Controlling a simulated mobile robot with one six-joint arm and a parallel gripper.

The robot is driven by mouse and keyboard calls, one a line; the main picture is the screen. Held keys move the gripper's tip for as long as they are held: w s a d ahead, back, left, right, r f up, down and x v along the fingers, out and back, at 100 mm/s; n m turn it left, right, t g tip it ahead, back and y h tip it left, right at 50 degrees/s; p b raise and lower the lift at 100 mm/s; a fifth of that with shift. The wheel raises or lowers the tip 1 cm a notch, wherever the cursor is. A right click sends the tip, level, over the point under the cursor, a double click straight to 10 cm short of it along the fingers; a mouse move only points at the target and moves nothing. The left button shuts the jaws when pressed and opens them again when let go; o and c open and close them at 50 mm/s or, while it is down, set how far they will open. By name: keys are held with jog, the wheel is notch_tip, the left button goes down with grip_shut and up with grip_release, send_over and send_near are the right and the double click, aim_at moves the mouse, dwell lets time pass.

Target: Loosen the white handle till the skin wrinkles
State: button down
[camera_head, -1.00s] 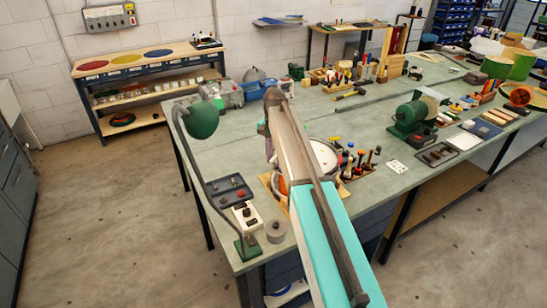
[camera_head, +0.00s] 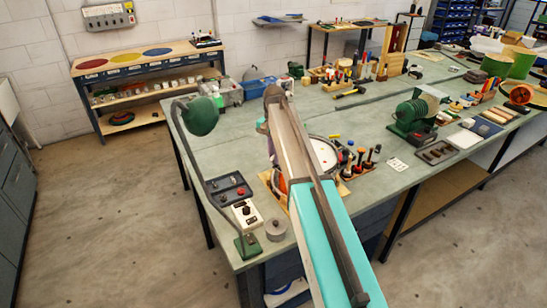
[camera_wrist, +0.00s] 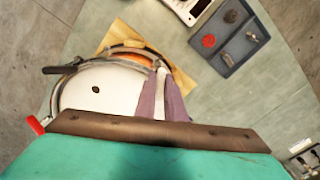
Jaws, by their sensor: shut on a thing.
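A drum (camera_head: 322,152) with a white skin and metal hoop lies on its side of the bench, largely behind my arm. A dark handle (camera_wrist: 60,70) sticks out at the upper left of the hoop, and a red tip (camera_wrist: 36,125) shows at the lower left. My gripper (camera_wrist: 160,132) fills the bottom of that view as a brown bar and teal body. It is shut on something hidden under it.
A dark tray with knobs (camera_wrist: 228,57) and a white box (camera_head: 247,214) stand left of the drum. A green lamp (camera_head: 203,117) arches over the bench's left edge. Several upright tools (camera_head: 370,157) stand close on the right.

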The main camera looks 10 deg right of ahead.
jog(key=n+b, duration=0.2)
jog(key=n, duration=0.2)
jog(key=shift+n, duration=0.4)
jog(key=shift+n+b, duration=0.65)
jog(key=shift+n, duration=1.35)
jog(key=c, duration=1.8)
grip_release()
jog(key=shift+c, duration=0.2)
jog(key=shift+r, duration=0.2)
notch_tip(320, 180, up, 14)
jog(key=p, duration=0.5)
jog(key=shift+f, duration=0.25)
jog(key=shift+s+f, duration=0.1)
